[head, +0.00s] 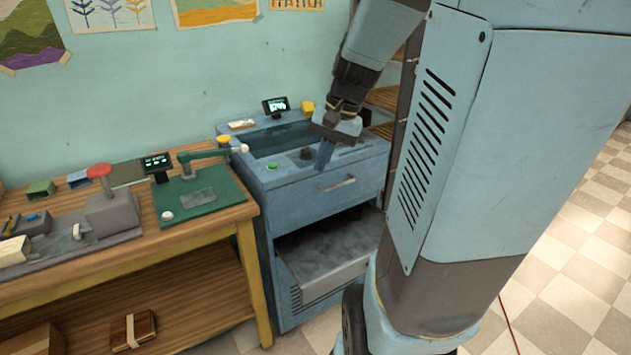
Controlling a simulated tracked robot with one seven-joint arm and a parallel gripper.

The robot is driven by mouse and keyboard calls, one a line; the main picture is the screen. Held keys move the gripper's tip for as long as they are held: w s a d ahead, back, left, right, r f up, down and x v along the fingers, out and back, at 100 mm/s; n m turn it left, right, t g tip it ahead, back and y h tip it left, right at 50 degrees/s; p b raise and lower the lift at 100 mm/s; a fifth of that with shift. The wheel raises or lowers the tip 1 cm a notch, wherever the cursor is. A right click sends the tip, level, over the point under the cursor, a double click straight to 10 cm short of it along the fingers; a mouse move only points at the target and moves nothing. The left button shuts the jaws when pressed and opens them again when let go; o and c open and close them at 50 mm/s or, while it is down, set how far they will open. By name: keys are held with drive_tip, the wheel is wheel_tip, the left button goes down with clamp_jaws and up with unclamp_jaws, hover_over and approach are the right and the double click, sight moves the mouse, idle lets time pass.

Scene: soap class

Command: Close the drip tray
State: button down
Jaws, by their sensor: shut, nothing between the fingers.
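The blue machine cabinet (284,186) stands against the wall in the middle of the head view. Its drip tray (340,268) is pulled out from the lower opening, a grey tray with a mottled, dark grey inside. My own body hides the tray's right end. Above it is a closed front panel or drawer with a metal handle (336,184). My gripper (324,160) points down over the cabinet's top front edge, above and behind the tray. Its fingers are shut and hold nothing. I cannot tell whether they touch the cabinet.
A wooden workbench (243,211) stands directly left of the cabinet, with a green cutting board (200,213) and a grey tool with a red knob (112,205). Checkered floor (565,265) is open at right.

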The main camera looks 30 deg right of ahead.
drive_tip(key=w+d+f+m+t+y, duration=0.25)
drive_tip(key=d+f+m, duration=0.35)
drive_tip(key=d+f, duration=0.5)
drive_tip(key=w+d+f+m+t+y, duration=0.2)
drive_tip(key=d+f+m+t+y, duration=0.15)
drive_tip(key=d+f+m, duration=0.65)
drive_tip(key=s+d+f+m+t+h, duration=0.4)
drive_tip(key=s+d+f+m+t, duration=0.15)
drive_tip(key=s+d+f, duration=0.4)
drive_tip(key=s+d+f+m+t+h, duration=0.45)
drive_tip(key=s+d+f+m, duration=0.2)
drive_tip(key=d+f, duration=0.5)
drive_tip(key=w+a+f, duration=0.1)
drive_tip(key=w+a, duration=0.1)
drive_tip(key=w, duration=1.2)
drive_tip(key=shift+a+f+t+y, duration=0.2)
drive_tip(key=shift+f+t+y, duration=0.1)
drive_tip(key=shift+f+y, duration=0.05)
